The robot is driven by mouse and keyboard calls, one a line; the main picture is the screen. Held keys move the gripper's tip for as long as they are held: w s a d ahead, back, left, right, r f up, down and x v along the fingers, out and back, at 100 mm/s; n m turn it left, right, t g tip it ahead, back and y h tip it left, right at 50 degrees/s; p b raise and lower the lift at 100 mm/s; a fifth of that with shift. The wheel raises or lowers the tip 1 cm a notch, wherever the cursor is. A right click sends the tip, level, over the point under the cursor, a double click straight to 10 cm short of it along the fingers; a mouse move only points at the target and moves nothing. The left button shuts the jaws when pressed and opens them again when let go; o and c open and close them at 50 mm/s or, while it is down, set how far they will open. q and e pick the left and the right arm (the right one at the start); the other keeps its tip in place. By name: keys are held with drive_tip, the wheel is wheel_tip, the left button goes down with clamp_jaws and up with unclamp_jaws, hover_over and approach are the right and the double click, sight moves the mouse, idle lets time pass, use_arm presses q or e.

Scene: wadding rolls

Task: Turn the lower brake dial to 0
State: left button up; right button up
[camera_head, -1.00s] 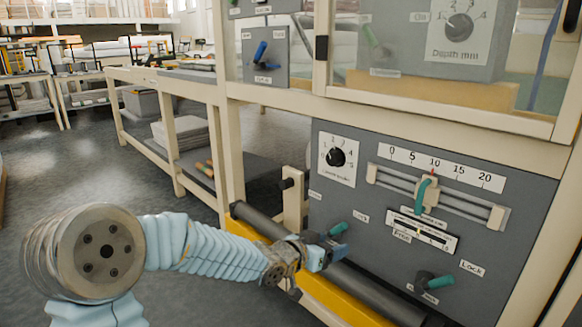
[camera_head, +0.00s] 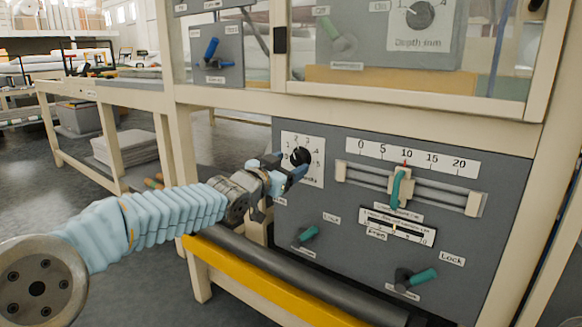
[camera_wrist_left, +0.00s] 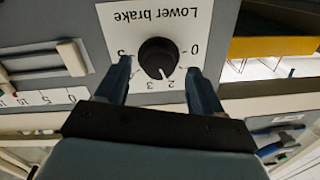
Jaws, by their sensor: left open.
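The lower brake dial (camera_head: 301,156) is a black round knob on a white scale plate at the upper left of the grey panel. In the left wrist view the dial (camera_wrist_left: 158,57) shows upside down under the label "Lower brake". Its white mark points between 2 and 3, closer to 2. My left gripper (camera_head: 288,170) is at the dial in the head view, partly covering the plate. In the wrist view the open left gripper (camera_wrist_left: 160,70) has one finger on each side of the knob, with gaps showing. My right gripper is not in view.
A slider (camera_head: 399,187) on a rail under a 0 to 20 scale sits right of the dial. Two green-handled levers, a left one (camera_head: 307,235) and a right one (camera_head: 413,280), stick out below. A yellow beam (camera_head: 270,285) and dark roller run along the front.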

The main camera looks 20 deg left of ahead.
use_arm(q)
drive_tip(key=shift+x, duration=0.8)
drive_tip(key=c, duration=1.1)
drive_tip(key=shift+o, duration=0.2)
